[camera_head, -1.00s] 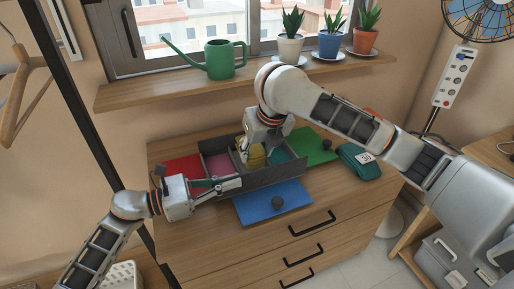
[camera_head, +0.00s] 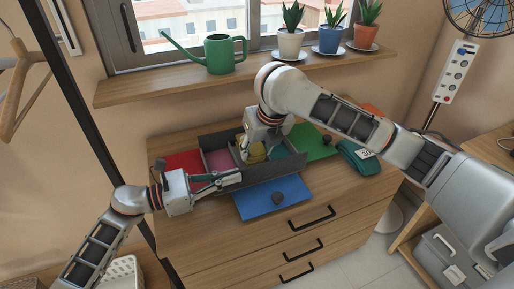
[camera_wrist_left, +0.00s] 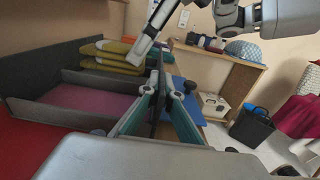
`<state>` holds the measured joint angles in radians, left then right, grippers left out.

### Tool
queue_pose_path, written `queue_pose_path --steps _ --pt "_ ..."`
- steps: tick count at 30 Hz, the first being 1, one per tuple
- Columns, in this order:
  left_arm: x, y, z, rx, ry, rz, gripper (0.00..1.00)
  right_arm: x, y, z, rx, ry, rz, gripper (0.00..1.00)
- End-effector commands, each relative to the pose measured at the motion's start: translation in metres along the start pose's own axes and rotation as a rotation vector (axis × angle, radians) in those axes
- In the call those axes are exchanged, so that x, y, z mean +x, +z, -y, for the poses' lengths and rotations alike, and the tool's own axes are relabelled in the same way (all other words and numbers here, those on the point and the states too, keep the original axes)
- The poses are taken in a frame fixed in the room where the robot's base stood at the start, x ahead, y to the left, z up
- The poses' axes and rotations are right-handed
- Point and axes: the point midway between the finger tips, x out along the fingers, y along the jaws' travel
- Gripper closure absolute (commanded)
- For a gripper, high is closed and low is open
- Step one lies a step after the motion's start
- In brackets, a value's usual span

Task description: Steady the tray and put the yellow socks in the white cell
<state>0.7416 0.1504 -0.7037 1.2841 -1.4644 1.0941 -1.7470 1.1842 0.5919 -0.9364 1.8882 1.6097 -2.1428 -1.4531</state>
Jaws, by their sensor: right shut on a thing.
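The dark grey tray (camera_head: 292,163) lies on the dresser top, with a pink cell (camera_head: 219,160) at left and a teal cell (camera_head: 279,153) at right. The yellow socks (camera_head: 257,154) are in the middle cell, whose floor is mostly hidden; they also show in the left wrist view (camera_wrist_left: 112,60). My right gripper (camera_head: 252,151) is down at that cell, shut on the yellow socks. My left gripper (camera_head: 232,180) is at the tray's front wall. In the left wrist view its fingers (camera_wrist_left: 162,92) stand apart on either side of the wall.
A folded teal cloth (camera_head: 357,157) lies farther right. The windowsill (camera_head: 280,70) with pots is behind.

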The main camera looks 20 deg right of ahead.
Motion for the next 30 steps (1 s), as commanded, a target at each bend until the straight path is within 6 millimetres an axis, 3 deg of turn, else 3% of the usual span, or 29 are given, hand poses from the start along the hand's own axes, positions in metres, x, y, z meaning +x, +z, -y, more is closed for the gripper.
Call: queue_pose_path --steps 30 --pt "0.000 0.000 0.000 0.000 0.000 0.000 1.00 0.017 -0.007 0.001 0.000 0.000 0.000 0.93"
